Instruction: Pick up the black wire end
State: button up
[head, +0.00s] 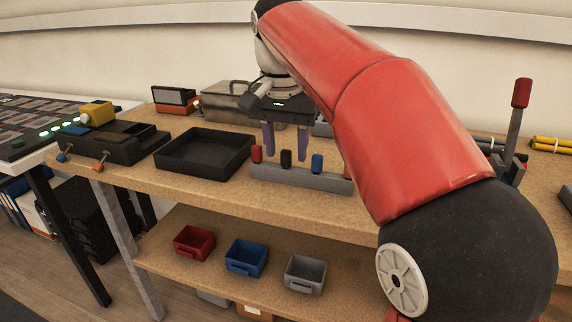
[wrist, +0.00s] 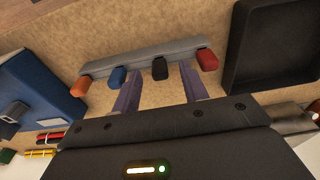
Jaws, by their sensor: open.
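The black wire end (head: 286,159) stands in a grey holder bar (head: 300,179) on the workbench, between a red wire end (head: 257,154) and a blue wire end (head: 317,163). An orange end is mostly hidden by my arm in the head view. In the wrist view the black wire end (wrist: 160,69) shows just beyond my gripper, between orange, blue and red ends. My gripper (head: 287,155) is open, its two purple fingers pointing down behind the bar. In the wrist view the fingers (wrist: 158,88) lie to either side of the black end. I cannot tell whether they touch anything.
A black tray (head: 205,155) sits left of the bar. A grey toolbox (head: 235,103) and a small screen device (head: 174,98) stand behind. Red, blue and grey bins (head: 246,258) sit on the lower shelf. A blue box (wrist: 38,92) shows in the wrist view.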

jog(key=shift+f, duration=0.8)
jog(key=shift+c, duration=0.4)
grip_shut()
jog(key=shift+r, duration=0.1)
